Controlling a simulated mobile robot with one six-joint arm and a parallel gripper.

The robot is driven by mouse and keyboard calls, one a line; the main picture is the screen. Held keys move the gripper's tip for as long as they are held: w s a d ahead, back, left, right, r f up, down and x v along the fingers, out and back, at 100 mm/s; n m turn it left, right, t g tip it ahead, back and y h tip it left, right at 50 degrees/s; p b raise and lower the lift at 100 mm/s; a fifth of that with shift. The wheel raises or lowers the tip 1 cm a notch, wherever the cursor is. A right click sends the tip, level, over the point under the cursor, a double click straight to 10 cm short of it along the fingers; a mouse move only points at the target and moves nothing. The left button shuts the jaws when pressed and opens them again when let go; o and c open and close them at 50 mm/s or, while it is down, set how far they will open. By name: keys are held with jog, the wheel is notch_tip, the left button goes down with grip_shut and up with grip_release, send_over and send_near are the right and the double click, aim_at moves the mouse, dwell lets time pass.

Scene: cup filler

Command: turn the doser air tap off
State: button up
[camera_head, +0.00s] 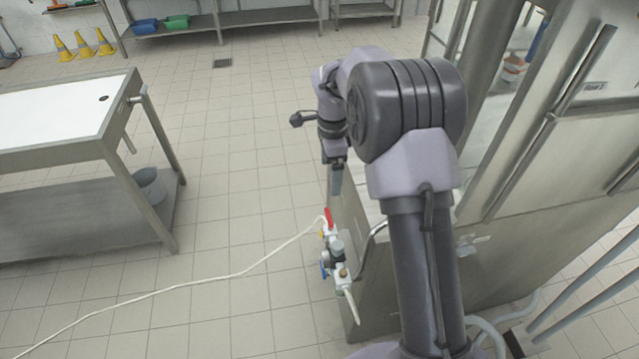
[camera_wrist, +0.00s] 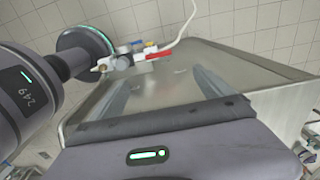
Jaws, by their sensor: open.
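A small air assembly of valves and fittings (camera_head: 336,248) is fixed on the left side of the steel machine. A red lever (camera_head: 329,217) sits at its upper end, and it also shows in the wrist view (camera_wrist: 158,54). A blue handle (camera_head: 323,270) is lower down on the same assembly. No label is readable on either. My gripper (camera_head: 336,182) is above the red lever in the head view, pointing down and apart from it. In the wrist view my gripper's fingers (camera_wrist: 165,86) are spread, with nothing between them. The red lever is beyond their tips.
A thin white hose (camera_head: 200,284) runs from the assembly across the tiled floor to the lower left. The steel machine (camera_head: 545,170) fills the right side. A bent metal rail (camera_head: 370,245) is close beside the valves. A white-topped table (camera_head: 50,118) stands left, with clear floor between.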

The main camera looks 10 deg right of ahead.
aim_at(329, 217)
jog(key=f+b, duration=0.2)
jog(key=f, duration=0.3)
jog(key=f+b, duration=0.2)
jog(key=f, duration=0.4)
jog(key=f+b, duration=0.2)
jog(key=f, duration=0.4)
jog(key=shift+s+f, duration=0.1)
jog(key=shift+s, duration=0.2)
